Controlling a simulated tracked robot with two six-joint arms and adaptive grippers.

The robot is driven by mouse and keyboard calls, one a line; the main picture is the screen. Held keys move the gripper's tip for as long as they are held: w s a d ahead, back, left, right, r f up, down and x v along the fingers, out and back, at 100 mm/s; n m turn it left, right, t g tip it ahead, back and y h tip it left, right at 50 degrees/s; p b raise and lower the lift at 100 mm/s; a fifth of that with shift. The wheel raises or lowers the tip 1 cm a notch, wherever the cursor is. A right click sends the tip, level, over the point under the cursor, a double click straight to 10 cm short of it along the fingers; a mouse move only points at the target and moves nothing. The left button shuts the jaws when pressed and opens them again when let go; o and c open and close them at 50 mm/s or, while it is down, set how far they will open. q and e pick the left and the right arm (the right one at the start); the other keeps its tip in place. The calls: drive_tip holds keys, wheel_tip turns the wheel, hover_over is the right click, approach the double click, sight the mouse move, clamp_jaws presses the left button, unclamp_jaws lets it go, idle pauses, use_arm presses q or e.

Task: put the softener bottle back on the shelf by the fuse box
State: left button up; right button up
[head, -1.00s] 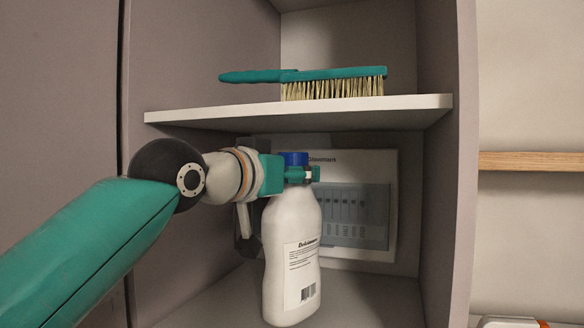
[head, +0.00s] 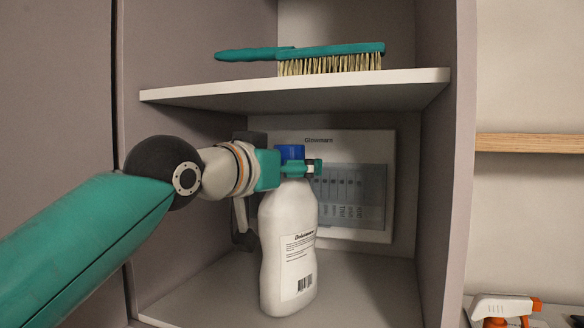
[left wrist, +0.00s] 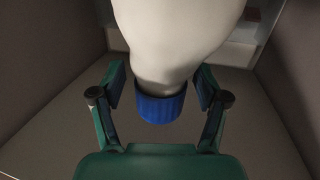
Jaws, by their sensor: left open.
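The white softener bottle (head: 287,245) with a blue cap (head: 291,153) stands upright on the lower shelf (head: 372,285), its base appearing to rest on the board. The grey-white fuse box (head: 350,190) is on the back wall behind and right of it, partly hidden by bottle and gripper. My left gripper (head: 300,170) is at the bottle's neck and cap. In the left wrist view my left gripper (left wrist: 160,96) is open, one finger on each side of the bottle's neck and blue cap (left wrist: 160,107), with gaps showing. My right gripper is in neither view.
A green brush (head: 320,60) lies on the upper shelf board (head: 290,92), close above my gripper. Cabinet side walls (head: 450,180) bound the space. The lower shelf is clear right of the bottle. An orange-and-white spray bottle (head: 500,307) shows at the lower right outside.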

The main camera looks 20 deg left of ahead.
use_arm(q)
drive_tip(key=shift+r, duration=0.1)
drive_tip(key=b+v, duration=0.3)
drive_tip(key=v, duration=0.9)
drive_tip(key=shift+b, duration=0.35)
